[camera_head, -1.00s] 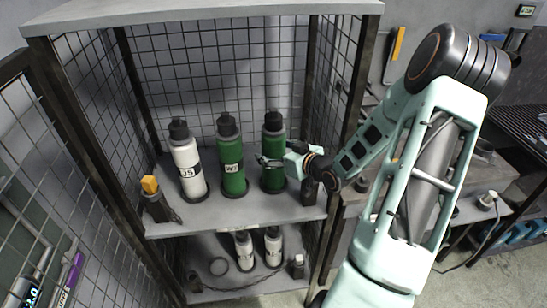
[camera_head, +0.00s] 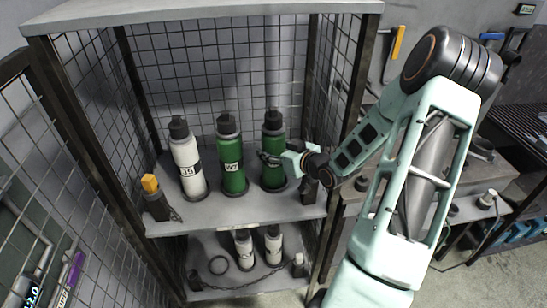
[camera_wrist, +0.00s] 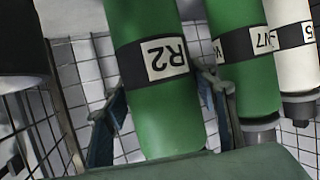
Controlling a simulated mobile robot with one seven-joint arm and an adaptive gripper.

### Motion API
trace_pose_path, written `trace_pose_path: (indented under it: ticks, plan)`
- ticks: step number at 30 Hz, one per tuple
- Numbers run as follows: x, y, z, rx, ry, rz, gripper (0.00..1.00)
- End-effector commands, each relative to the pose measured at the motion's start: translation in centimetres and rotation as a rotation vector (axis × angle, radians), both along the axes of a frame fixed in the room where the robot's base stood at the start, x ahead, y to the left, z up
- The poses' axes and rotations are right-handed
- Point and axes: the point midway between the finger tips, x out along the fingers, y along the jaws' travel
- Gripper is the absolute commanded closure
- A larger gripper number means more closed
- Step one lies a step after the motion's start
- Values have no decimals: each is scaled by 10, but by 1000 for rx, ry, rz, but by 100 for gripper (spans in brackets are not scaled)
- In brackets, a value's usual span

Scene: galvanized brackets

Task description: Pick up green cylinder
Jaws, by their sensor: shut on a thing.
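The green cylinder labelled R2 (camera_wrist: 160,110) fills the middle of the wrist view, with its label upside down and one finger on each side. In the head view it is the right-hand green bottle (camera_head: 272,140), upright with a black cap, over the cage's upper shelf. My gripper (camera_head: 266,158) reaches it from the right and is shut on it. The gripper's fingers (camera_wrist: 160,105) show beside it in the wrist view. I cannot tell clearly whether its base is clear of the shelf. Its cap end is hidden in the wrist view.
A second green bottle (camera_head: 231,172), labelled W7, stands close to the left, then a white bottle (camera_head: 187,165). A dark object with a yellow top (camera_head: 152,190) stands at the left. The cage's right post (camera_head: 352,90) is beside my arm. Small white bottles (camera_head: 244,249) stand below.

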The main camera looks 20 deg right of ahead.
Motion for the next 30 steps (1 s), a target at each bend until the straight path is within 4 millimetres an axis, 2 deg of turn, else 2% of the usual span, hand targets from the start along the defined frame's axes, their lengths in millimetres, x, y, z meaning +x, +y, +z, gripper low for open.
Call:
trace_pose_path:
  ticks: [16,23,30]
  plan:
    - [2,0,12,-4,-12,1,100]
    - [1,-1,39,-8,-14,2,100]
    - [-28,5,73,-6,-12,0,100]
